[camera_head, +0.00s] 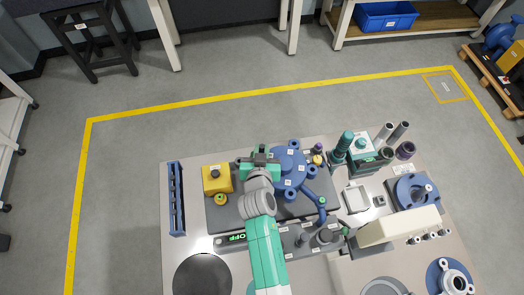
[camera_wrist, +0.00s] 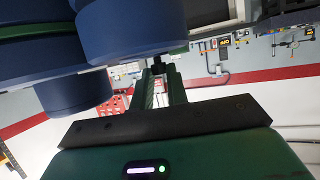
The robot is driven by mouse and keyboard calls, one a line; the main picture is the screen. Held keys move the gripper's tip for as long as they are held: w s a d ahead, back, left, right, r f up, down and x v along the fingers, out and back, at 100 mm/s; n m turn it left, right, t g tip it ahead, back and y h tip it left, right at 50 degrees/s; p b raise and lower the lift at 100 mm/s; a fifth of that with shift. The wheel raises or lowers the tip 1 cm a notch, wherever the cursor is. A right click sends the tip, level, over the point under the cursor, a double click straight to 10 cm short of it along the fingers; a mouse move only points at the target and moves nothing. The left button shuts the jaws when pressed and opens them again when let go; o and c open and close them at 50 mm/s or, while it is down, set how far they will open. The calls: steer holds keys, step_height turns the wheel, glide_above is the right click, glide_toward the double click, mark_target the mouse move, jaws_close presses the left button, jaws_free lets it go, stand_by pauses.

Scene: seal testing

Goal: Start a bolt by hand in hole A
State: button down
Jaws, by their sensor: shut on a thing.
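A blue flanged housing (camera_head: 290,170) with small white tags stands on a dark plate at the middle of the table. The tags are too small to read, so I cannot tell which hole is A. My gripper (camera_head: 260,155) is at the left edge of this housing. In the wrist view, my gripper (camera_wrist: 160,82) is shut on a small dark bolt (camera_wrist: 158,67) at its fingertips. The round blue flange (camera_wrist: 132,32) fills the upper left there, close to the bolt. Whether the bolt touches or enters a hole is hidden.
A yellow block (camera_head: 216,179) stands just left of my gripper. A blue rack (camera_head: 176,198) is at the table's left edge. Teal and dark cylinders (camera_head: 345,142) stand to the right of the housing. A round dark disc (camera_head: 203,275) lies at the front left.

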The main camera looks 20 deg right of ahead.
steer(key=shift+m+h+b, duration=0.6)
steer(key=shift+h+b, duration=0.1)
steer(key=shift+b, duration=1.1)
steer(key=shift+r, duration=0.15)
step_height(320, 180, up, 7)
steer(key=p, duration=0.5)
steer(key=shift+f, duration=0.2)
steer(key=shift+g, duration=0.3)
